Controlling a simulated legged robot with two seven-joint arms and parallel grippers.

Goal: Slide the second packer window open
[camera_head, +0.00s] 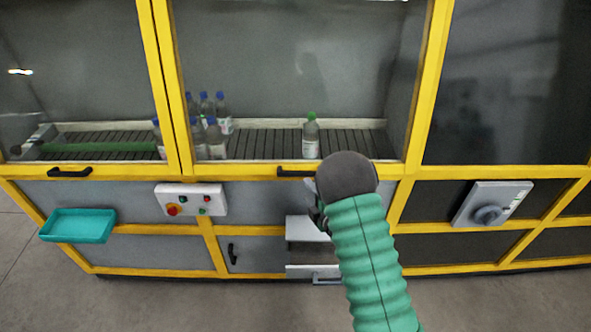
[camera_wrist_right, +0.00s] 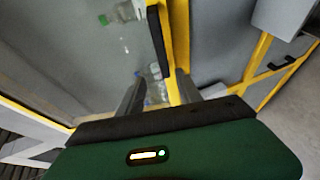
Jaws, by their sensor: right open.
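The second packer window (camera_head: 285,75) is the middle clear pane in a yellow frame, and it looks closed. Its black bar handle (camera_head: 296,171) sits on the yellow bottom rail. My right gripper (camera_head: 314,192) is just below and right of this handle, partly hidden behind my own wrist. In the right wrist view the open fingers (camera_wrist_right: 160,88) point toward the black handle (camera_wrist_right: 157,55), which lies ahead and between them. Contact cannot be made out. My left gripper is not in view.
Several bottles (camera_head: 216,138) and a green-capped bottle (camera_head: 311,137) stand on the conveyor behind the pane. Another window with a handle (camera_head: 70,172) is at left. Below are a button box (camera_head: 190,200), a teal tray (camera_head: 78,226) and a rotary switch (camera_head: 491,205).

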